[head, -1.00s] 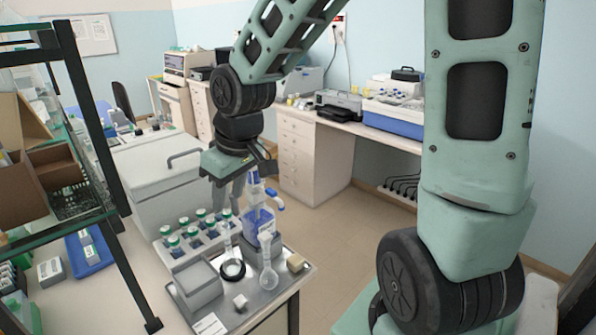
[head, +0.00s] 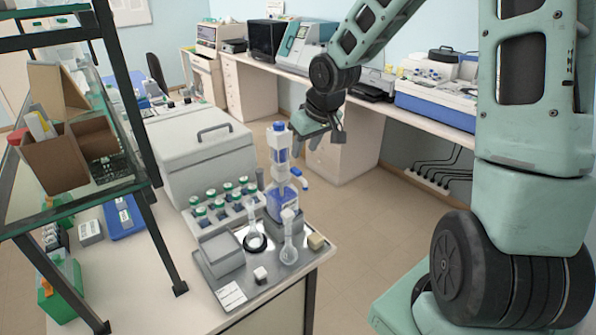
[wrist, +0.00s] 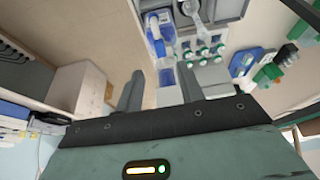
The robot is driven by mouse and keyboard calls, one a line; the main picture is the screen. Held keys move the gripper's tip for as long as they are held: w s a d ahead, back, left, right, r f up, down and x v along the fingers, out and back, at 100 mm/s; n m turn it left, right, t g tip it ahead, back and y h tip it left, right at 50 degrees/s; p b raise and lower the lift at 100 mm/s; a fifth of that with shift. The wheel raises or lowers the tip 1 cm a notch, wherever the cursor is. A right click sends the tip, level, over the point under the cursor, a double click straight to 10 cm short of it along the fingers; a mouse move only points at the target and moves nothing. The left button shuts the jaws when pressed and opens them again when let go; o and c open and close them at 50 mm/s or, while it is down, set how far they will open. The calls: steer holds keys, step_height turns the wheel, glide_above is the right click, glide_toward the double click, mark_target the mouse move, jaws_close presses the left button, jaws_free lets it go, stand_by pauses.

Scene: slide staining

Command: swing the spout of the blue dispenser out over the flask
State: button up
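The blue dispenser (head: 278,203) stands upright at the back of the steel tray, with a clear and blue pump column on top. Its blue spout (head: 298,177) points to the right; its tip appears behind and slightly right of the flask's neck. The clear round-bottomed flask (head: 289,252) stands in front of the dispenser. My gripper (head: 318,138) is in the air to the right of the pump top, apart from it. In the wrist view my gripper (wrist: 160,90) is open and empty between its two grey fingers. The dispenser (wrist: 157,40) shows there beyond the fingertips.
A rack of green-capped bottles (head: 222,205) stands left of the dispenser. A grey box (head: 221,254), a white cube (head: 260,274) and a tan block (head: 316,242) are on the tray (head: 252,290). The floor at right is open.

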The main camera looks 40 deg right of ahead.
mark_target(296, 170)
steer(key=x, duration=0.8)
steer(key=shift+w+f, duration=0.2)
steer(key=shift+f, duration=0.15)
steer(key=shift+b, duration=0.35)
jaws_close()
